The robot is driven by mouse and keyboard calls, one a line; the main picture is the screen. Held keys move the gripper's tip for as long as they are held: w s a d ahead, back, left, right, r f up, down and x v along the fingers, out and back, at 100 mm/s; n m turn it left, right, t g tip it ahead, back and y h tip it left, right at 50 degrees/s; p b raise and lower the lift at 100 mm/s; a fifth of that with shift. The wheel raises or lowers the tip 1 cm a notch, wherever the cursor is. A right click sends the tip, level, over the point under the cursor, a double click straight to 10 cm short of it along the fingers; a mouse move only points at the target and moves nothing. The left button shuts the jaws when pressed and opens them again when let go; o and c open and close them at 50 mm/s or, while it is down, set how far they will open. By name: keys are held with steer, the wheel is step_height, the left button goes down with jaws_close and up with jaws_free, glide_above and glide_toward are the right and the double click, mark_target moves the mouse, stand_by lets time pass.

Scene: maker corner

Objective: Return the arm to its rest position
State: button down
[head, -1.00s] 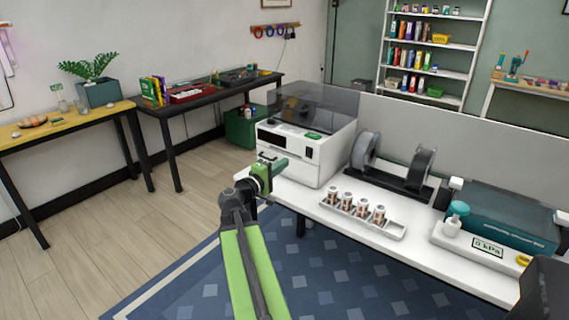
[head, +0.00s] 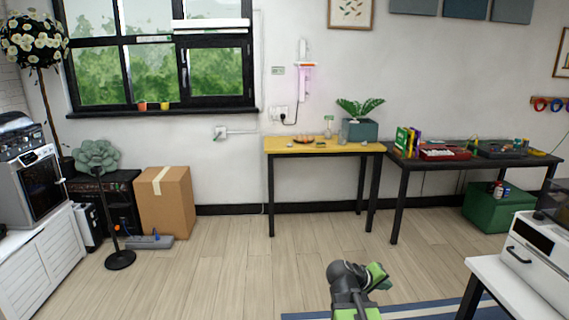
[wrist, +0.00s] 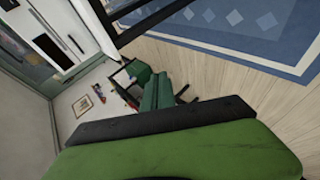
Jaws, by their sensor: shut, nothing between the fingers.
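My gripper (head: 377,277) is at the lower middle of the head view, at the end of my green and dark grey arm. It is held over the wooden floor, just beyond the blue rug's edge. The gripper is shut, with nothing held. It is clear of the tables and touches nothing that I can see. In the wrist view, green and black parts of my own arm end fill the bottom and hide part of the scene.
A white table (head: 497,283) with a white machine (head: 528,262) stands at the right. A yellow-topped table (head: 325,148) and a black table (head: 470,160) line the wall. A cardboard box (head: 165,203) and a black stand (head: 120,260) are at left. The wooden floor (head: 225,265) between is open.

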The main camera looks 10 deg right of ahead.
steer(key=s+a+f+g+y, duration=0.1)
steer(key=s+a+f+y, duration=0.2)
steer(key=a, duration=0.5)
steer(key=s+a+f+g+y, duration=0.2)
steer(key=a+f+y, duration=0.2)
steer(key=a, duration=0.5)
steer(key=s+a+f+g+y, duration=0.1)
steer(key=s+a+f+y, duration=0.2)
steer(key=a, duration=0.5)
step_height(320, 180, up, 16)
steer(key=p, duration=1.6)
steer(key=shift+d+m, duration=0.15)
steer(key=shift+m, duration=0.15)
steer(key=shift+f, duration=0.1)
